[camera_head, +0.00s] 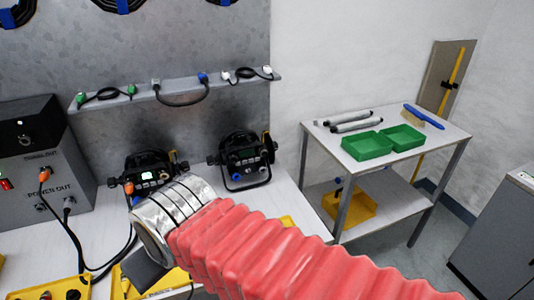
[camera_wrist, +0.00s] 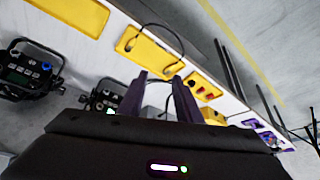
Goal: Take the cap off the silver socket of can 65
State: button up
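Two black par cans stand on the white bench in the head view. The left can (camera_head: 148,172) has a lit display and an orange plug (camera_head: 129,188) near its lower left. The right can (camera_head: 243,158) stands beside it, nearer the shelf unit. Both also show at the left of the wrist view, one can (camera_wrist: 30,72) and another (camera_wrist: 106,95). No number 65 is legible, and I cannot make out the silver socket or its cap. My gripper (camera_wrist: 159,77) is open, its dark fingers apart with nothing seen between the tips. My arm hides it in the head view.
Yellow trays (camera_wrist: 150,48) lie along the bench. A grey power box (camera_head: 40,165) with cables stands at the left. A wall shelf (camera_head: 170,90) holds short cables. A white trolley (camera_head: 330,150) with green bins (camera_head: 366,146) stands right.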

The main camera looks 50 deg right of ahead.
jog(key=shift+o, duration=0.4)
jog(key=shift+o, duration=0.7)
jog(key=shift+w+d, duration=0.15)
jog(key=shift+o, duration=0.9)
jog(key=w+d+f+m+t+h, duration=0.1)
jog(key=w+d+m+t+h, duration=0.1)
jog(key=w+d, duration=0.9)
jog(key=d+h, duration=0.1)
jog(key=d, duration=0.1)
jog(key=shift+w+d+f+t, duration=0.3)
jog(key=shift+w+d, duration=0.05)
jog(key=w+d+f+m+t+h, duration=0.1)
jog(key=w+d, duration=0.1)
jog(key=d, duration=0.5)
jog(key=w+d+f+m+t+h, duration=0.1)
jog(key=w+d+f+h, duration=0.15)
jog(key=d, duration=0.45)
jog(key=m+t+h, duration=0.2)
jog(key=t+h, duration=0.1)
jog(key=t, duration=0.2)
send_near(265, 155)
jog(key=s, duration=0.1)
jog(key=shift+a, duration=0.2)
jog(key=shift+w+d, duration=0.1)
jog(key=shift+w, duration=0.05)
jog(key=shift+x, duration=4.35)
